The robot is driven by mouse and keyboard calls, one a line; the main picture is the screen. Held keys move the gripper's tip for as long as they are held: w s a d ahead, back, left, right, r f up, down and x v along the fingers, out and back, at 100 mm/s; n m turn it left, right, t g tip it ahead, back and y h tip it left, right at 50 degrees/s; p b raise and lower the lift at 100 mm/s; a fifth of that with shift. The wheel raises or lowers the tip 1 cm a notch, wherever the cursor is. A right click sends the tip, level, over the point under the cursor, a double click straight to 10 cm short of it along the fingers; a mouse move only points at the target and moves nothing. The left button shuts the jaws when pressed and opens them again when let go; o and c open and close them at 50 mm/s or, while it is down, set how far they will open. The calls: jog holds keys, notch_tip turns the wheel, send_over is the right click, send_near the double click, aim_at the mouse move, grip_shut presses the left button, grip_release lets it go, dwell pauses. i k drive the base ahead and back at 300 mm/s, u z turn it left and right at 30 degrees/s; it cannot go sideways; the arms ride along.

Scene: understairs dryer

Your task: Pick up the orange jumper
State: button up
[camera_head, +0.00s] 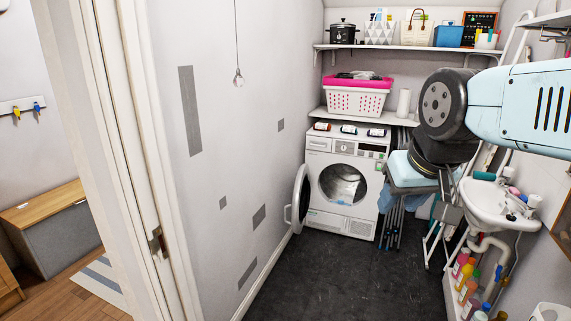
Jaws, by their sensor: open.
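I see no orange jumper in this view. The dryer (345,180) stands at the back with its round door (299,199) swung open to the left. Its drum (343,184) shows pale, greyish shapes that I cannot make out. My gripper (448,212) hangs below my dark wrist at the right, in front of the folding steps and near the sink.
A white laundry basket (356,100) with a pink rim and dark cloth stands on the shelf above the dryer. The sink (492,201) and several bottles line the right wall. The dark floor (335,280) is clear.

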aim_at(319, 126)
jog(key=z, duration=0.45)
jog(key=i, duration=2.75)
jog(key=u, duration=0.05)
